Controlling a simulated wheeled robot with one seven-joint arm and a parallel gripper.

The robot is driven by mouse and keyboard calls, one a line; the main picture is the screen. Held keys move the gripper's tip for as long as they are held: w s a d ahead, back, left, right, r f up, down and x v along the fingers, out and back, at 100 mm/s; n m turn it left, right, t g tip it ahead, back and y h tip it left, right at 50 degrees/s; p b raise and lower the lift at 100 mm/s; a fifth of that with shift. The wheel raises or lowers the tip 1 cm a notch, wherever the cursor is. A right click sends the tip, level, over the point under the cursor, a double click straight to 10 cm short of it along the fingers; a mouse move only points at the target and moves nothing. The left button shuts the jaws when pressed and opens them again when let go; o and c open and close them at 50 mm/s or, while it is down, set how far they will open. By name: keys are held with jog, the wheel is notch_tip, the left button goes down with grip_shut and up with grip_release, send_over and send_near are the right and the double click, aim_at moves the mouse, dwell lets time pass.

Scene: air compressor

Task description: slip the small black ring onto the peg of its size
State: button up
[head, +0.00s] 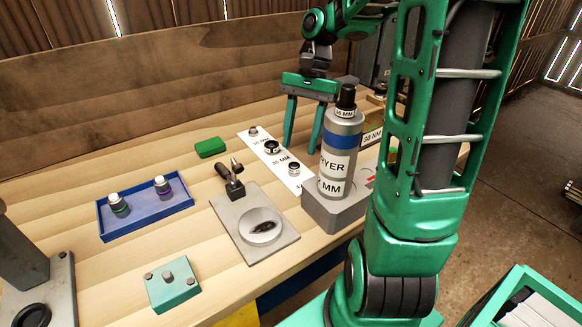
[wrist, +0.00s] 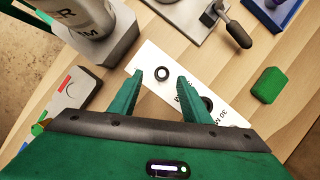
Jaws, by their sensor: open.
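A small black ring (wrist: 161,73) with a pale centre sits on a white labelled strip. It also shows in the head view (head: 293,168). My gripper (head: 301,148) is open, with one green finger on each side of that ring in the wrist view. The fingers appear to be above the strip and apart from the ring. A larger black ring (head: 271,147) sits farther along the strip, partly hidden by my right finger in the wrist view. A grey round piece (head: 253,131) stands at its far end. I cannot tell which piece is the matching peg.
A grey bottle (head: 340,150) on a grey block stands close to my gripper.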

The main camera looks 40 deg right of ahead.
aim_at(293, 167)
jog(key=shift+w+x, duration=0.15)
jog(key=shift+x, duration=1.15)
jog(key=shift+w+x, duration=0.2)
jog(key=shift+x, duration=1.1)
grip_shut()
